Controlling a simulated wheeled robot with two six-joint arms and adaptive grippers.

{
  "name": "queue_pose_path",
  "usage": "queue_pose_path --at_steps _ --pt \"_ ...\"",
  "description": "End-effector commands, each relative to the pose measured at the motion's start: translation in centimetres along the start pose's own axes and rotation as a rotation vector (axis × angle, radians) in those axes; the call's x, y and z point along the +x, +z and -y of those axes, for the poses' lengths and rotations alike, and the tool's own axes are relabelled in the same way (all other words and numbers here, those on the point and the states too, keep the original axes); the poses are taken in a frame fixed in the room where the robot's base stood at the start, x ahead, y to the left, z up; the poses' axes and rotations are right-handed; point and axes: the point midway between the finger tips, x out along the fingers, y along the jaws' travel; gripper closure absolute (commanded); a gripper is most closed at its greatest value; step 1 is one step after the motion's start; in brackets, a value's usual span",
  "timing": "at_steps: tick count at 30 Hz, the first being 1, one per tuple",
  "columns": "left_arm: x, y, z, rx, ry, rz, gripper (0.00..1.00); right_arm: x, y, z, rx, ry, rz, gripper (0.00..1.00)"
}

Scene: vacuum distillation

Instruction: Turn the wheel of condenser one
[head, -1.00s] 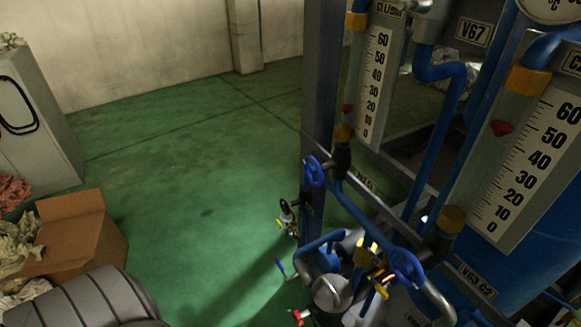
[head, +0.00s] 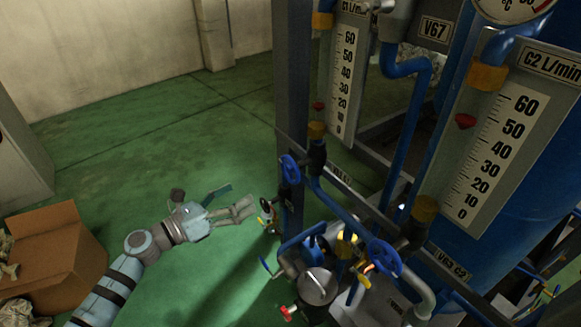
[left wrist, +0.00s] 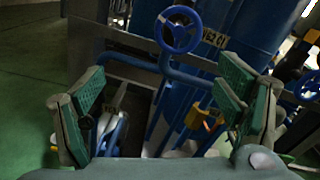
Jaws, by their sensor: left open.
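A blue handwheel (head: 290,168) sits on the rack post below the C1 flow scale (head: 344,85). A second blue handwheel (head: 384,257) sits lower right, near the V63 C2 label (head: 446,264). My left gripper (head: 236,201) is open and empty, left of the first wheel and apart from it. In the left wrist view my left gripper (left wrist: 165,85) has its green-padded fingers wide apart. A blue handwheel (left wrist: 179,30) shows beyond them at top centre, with a label on its right that I cannot read surely. My right gripper is not in view.
Blue pipes and a round metal cap (head: 318,286) crowd the space below the wheels. A cardboard box (head: 55,255) stands at left. Green floor (head: 130,150) is open behind my arm.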

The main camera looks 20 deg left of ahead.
Motion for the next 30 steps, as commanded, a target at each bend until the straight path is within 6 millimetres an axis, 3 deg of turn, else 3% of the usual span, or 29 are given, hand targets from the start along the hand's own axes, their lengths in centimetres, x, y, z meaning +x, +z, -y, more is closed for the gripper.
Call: queue_pose_path --at_steps 3,7,15,18,23,30 --pt "1.1 1.6 2.1 0.186 -0.072 -0.021 0.14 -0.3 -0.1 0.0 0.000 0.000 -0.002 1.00" --pt "3.6 1.7 2.4 0.186 -0.073 -0.020 0.14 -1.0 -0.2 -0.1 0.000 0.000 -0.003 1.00" --pt "11.4 1.2 2.8 0.180 -0.072 -0.020 0.14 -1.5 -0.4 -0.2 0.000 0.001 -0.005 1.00" --pt "13.3 1.0 2.9 0.179 -0.071 -0.022 0.14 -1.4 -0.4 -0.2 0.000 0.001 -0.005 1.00" --pt "14.7 0.9 2.9 0.181 -0.070 -0.024 0.14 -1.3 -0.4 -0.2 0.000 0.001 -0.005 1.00" --pt "14.8 0.9 3.0 0.180 -0.070 -0.024 0.14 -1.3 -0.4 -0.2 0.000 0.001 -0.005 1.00"
